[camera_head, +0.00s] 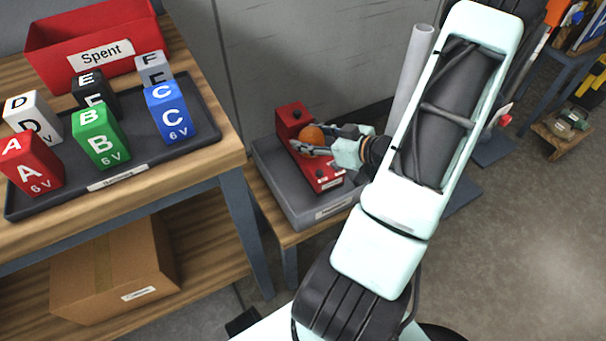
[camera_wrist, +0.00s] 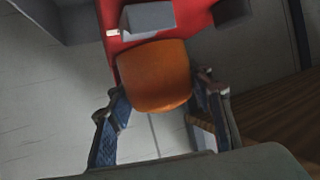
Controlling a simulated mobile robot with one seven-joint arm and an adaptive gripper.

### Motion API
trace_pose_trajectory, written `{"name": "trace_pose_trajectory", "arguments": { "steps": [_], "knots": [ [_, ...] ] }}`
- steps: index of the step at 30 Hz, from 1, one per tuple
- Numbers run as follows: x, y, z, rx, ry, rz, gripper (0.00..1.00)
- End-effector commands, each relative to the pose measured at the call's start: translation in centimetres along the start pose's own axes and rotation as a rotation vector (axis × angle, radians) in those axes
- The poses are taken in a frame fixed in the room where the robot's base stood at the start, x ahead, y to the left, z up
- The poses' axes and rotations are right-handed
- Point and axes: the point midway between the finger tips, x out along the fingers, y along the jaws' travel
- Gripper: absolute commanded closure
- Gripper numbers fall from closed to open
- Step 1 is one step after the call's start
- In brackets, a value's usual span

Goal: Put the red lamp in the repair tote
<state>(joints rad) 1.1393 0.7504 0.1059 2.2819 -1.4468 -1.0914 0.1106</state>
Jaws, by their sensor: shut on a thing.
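The red lamp shows a red body (camera_head: 293,117) and a rounded orange lens (camera_head: 312,135) in the head view. More red body shows below my gripper (camera_head: 318,142). In the wrist view the orange lens (camera_wrist: 153,76) sits between the two fingers, with the red body (camera_wrist: 113,50) beyond it. My gripper is shut on the lamp at the lens. The lamp is over or inside the grey repair tote (camera_head: 287,196); whether it rests on the floor of the tote I cannot tell. My fingers hide part of the lamp.
The tote stands on a low wooden shelf by the wall. On the left, a wooden bench has a dark tray (camera_head: 190,143) with several lettered 6 V blocks and a red Spent bin (camera_head: 60,58). A cardboard box (camera_head: 115,268) sits below.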

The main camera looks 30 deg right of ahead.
Motion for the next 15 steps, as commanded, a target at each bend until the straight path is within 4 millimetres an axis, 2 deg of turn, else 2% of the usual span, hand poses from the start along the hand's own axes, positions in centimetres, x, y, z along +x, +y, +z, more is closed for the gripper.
{"name": "trace_pose_trajectory", "arguments": {
  "steps": [1, 6, 15],
  "knots": [
    [0.5, 0.0, 1.1, 0.004, 0.003, 0.000, 1.00],
    [1.7, 0.0, 3.9, 0.003, 0.003, 0.000, 1.00],
    [2.5, 0.0, 5.9, 0.000, 0.003, 0.000, 1.00]
  ]
}}
